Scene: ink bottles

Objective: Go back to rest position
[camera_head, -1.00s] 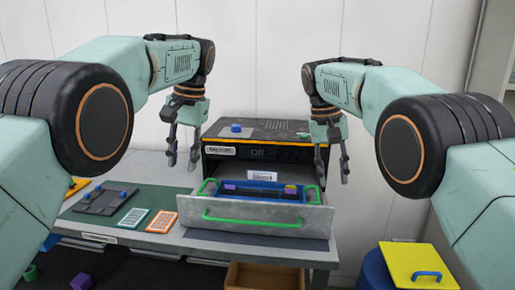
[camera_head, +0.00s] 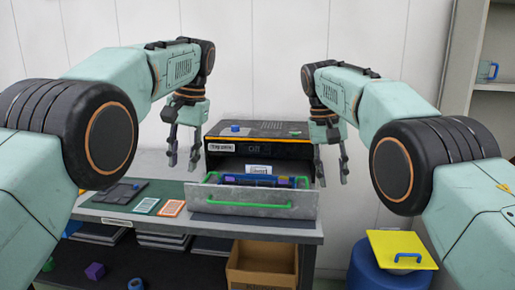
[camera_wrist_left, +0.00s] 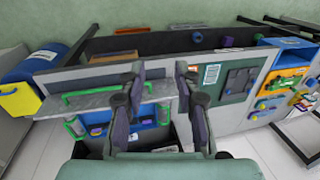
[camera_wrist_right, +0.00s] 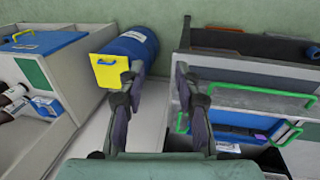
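My left gripper (camera_head: 182,155) is open and empty, hanging above the workbench left of the dark box-shaped machine (camera_head: 225,135). Its parted fingers also show in the left wrist view (camera_wrist_left: 160,100). My right gripper (camera_head: 330,168) hangs at the machine's right side. Its fingers are apart with nothing between them in the right wrist view (camera_wrist_right: 155,105). The machine's front drawer (camera_head: 240,195) with a green handle is pulled out. A blue tray holding dark and purple pieces (camera_head: 290,181) and a white label (camera_head: 258,169) is in it.
The workbench has a green mat with an orange card (camera_head: 172,208) and a dark tray (camera_head: 118,194). A cardboard box (camera_head: 262,267) is below. A blue barrel (camera_head: 365,270) with a yellow lid (camera_head: 402,250) stands at right. Shelves are at far right.

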